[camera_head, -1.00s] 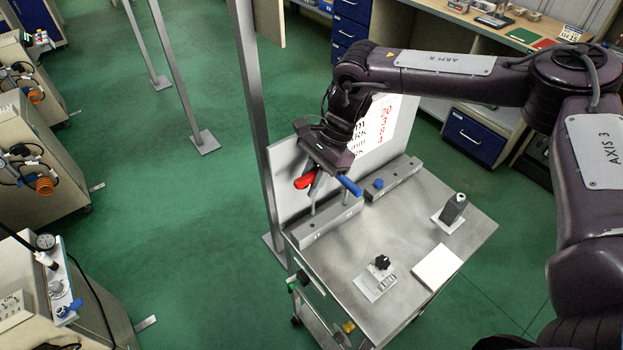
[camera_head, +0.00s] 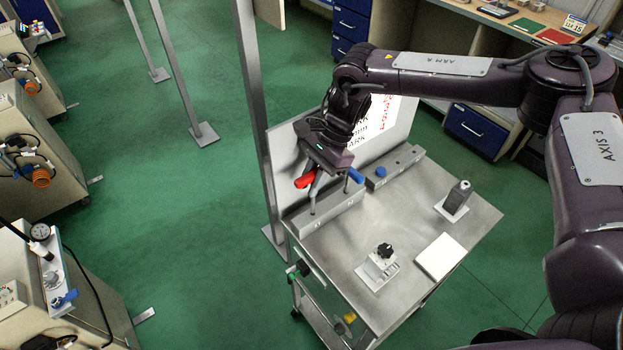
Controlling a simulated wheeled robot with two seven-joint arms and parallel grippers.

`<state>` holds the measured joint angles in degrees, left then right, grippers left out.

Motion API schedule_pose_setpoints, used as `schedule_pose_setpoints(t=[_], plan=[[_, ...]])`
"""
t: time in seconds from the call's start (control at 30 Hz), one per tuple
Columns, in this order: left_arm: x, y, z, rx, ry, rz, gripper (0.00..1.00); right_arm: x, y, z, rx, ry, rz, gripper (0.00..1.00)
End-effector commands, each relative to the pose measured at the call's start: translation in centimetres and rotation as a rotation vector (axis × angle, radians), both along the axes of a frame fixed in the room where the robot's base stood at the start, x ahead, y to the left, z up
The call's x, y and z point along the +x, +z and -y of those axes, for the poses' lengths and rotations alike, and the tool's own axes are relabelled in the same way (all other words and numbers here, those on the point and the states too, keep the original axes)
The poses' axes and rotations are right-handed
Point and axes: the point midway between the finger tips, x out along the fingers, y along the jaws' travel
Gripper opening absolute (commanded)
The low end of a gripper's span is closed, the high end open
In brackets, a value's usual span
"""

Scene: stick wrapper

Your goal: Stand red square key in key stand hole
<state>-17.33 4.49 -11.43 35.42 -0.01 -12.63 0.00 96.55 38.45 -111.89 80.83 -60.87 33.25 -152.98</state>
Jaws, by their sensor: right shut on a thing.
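The red key (camera_head: 305,180) is at my right gripper (camera_head: 314,182), which is shut on it above the front-left part of the grey key stand (camera_head: 330,216). A thin shaft runs down from near the red key to the stand's top. I cannot tell whether its lower end is inside a hole. A blue-handled key (camera_head: 355,175) is just right of the gripper, over the same stand. The gripper's body hides part of both keys. My left gripper is not in view.
A second grey block (camera_head: 400,164) with a blue knob (camera_head: 381,171) stands to the right. An upright panel stands behind the stand.

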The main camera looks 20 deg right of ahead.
Motion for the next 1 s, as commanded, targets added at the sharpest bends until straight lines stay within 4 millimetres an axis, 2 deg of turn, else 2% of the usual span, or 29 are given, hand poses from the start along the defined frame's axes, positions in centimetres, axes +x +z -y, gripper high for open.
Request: schedule_pose_setpoints(t=[1.0], plan=[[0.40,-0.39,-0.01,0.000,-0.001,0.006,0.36,0.05,-0.59,-0.03,0.000,0.000,0.000,0.00]])
